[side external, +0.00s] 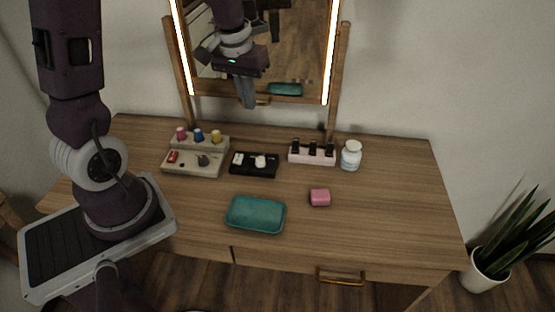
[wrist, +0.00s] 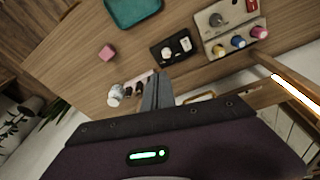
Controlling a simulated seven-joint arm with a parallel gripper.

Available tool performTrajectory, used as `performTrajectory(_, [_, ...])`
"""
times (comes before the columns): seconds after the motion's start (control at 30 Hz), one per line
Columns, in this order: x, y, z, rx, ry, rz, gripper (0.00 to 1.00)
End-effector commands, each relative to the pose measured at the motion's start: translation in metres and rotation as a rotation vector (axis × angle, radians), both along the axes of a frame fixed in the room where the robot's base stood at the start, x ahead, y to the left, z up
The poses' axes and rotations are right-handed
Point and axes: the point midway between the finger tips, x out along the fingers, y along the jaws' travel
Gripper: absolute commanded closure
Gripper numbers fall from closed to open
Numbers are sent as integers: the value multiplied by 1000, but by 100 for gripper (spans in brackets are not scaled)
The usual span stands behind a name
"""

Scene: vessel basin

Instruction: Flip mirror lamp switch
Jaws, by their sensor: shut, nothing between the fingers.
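The mirror (side external: 285,45) has a wooden frame with glowing lamp strips (side external: 333,50) down both sides. Two switch boxes stand on the table below it. The beige box (side external: 193,170) has a red switch (side external: 173,157), a dark knob and colored caps; it also shows in the wrist view (wrist: 208,35). The black box (side external: 255,171) has a white switch and a round white knob; the wrist view shows it too (wrist: 166,54). I cannot tell which switch works the lamp. My gripper (side external: 249,103) is shut and empty, above the table and apart from both boxes. Its fingers (wrist: 154,82) show in the wrist view.
A pale rack of dark bottles (side external: 311,157) and a white jar (side external: 350,156) stand right of the black box. A teal tray (side external: 256,215) and a pink block (side external: 320,197) lie nearer the front. The table's right side is clear. A plant (side external: 500,255) stands beyond it.

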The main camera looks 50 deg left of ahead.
Motion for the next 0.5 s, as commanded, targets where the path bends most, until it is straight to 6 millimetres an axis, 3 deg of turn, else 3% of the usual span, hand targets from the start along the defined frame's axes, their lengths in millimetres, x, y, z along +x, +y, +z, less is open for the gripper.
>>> performTrajectory(0.03, [-15, -26, 32, 20, -50, -73, 100])
performTrajectory(0.1, [-45, -59, 67, 43, -108, -173, 100])
performTrajectory(0.2, [-96, -96, 97, 75, -187, -307, 100])
performTrajectory(0.33, [-150, -120, 109, 103, -264, -430, 100])
performTrajectory(0.5, [-178, -129, 109, 116, -303, -494, 100])
